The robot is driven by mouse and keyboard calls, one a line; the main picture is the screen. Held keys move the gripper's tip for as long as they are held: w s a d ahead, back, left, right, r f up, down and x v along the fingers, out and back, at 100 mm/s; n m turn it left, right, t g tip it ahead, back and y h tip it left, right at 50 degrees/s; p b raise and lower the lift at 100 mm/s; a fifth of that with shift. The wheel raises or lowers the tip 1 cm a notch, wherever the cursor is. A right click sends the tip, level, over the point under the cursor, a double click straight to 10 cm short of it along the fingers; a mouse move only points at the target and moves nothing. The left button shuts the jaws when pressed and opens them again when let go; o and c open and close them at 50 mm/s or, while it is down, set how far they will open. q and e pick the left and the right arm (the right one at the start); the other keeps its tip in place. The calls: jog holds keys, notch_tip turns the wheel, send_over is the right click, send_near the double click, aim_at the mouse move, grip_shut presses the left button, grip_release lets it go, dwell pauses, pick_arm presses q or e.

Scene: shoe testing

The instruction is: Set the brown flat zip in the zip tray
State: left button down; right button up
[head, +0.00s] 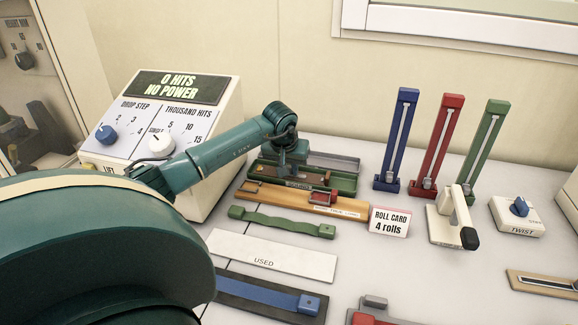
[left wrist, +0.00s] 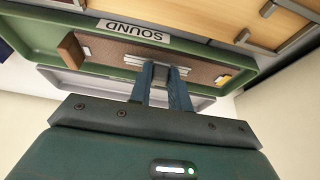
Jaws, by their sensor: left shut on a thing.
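The brown flat zip (left wrist: 205,72) is a long brown strip with a grey metal piece at its middle and a brown block at one end. My left gripper (left wrist: 160,78) is shut on it at the grey piece. The zip lies lengthwise within the outline of the green tray (left wrist: 30,35) labelled SOUND. The same tray (head: 347,186) shows in the head view under my left gripper (head: 292,168). I cannot tell whether the zip touches the tray floor. My right gripper is out of view.
A grey tray (head: 345,162) lies behind the green one. In front are an orange board (head: 265,194), a green strap (head: 280,222) and a white USED plate (head: 275,256).

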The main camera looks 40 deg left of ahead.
pick_arm(q)
jog(key=c, duration=1.3)
grip_release()
jog(key=shift+s+r, duration=0.15)
jog(key=shift+r, duration=0.4)
jog(key=v, duration=1.1)
jog(key=shift+b, duration=0.3)
